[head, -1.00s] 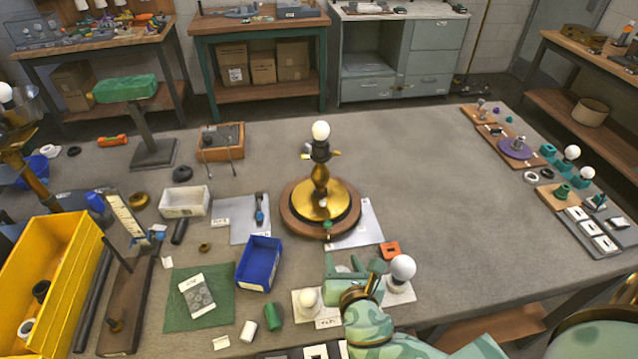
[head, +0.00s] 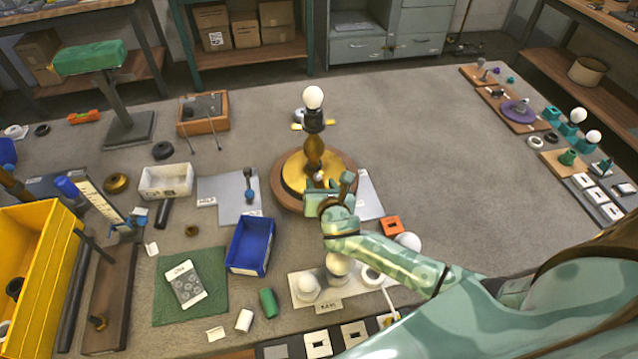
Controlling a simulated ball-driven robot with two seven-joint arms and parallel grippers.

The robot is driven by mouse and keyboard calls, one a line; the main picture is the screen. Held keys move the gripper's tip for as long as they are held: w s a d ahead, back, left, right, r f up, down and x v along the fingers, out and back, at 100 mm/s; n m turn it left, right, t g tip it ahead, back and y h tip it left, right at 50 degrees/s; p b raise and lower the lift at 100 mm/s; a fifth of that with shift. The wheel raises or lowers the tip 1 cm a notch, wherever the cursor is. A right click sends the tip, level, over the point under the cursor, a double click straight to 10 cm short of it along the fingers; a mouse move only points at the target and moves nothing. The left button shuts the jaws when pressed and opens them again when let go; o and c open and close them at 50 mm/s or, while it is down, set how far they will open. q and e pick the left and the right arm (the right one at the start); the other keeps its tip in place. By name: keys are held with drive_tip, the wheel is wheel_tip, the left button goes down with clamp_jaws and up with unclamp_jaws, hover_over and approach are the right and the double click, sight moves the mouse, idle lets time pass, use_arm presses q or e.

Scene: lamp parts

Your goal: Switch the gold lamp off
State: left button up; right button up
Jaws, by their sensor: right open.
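The gold lamp (head: 314,152) stands upright on a round wooden base (head: 283,192) near the middle of the table. Its round white bulb (head: 313,97) sits on a dark socket with small yellow knobs at its sides. I cannot tell whether the bulb is lit. A small pale knob (head: 318,177) shows low on the lamp's front. My right gripper (head: 329,190), pale green, is open and empty at the front of the base. It hides part of the base's front edge; whether it touches the lamp is unclear. My left gripper is not in view.
A blue bin (head: 250,245), a white tray (head: 166,182) and a yellow crate (head: 40,262) stand to the left. A white plate with bulbs (head: 303,302) and an orange square part (head: 392,226) lie near my right arm.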

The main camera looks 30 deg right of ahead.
sight(317, 174)
drive_tip(key=shift+x, duration=1.3)
clamp_jaws()
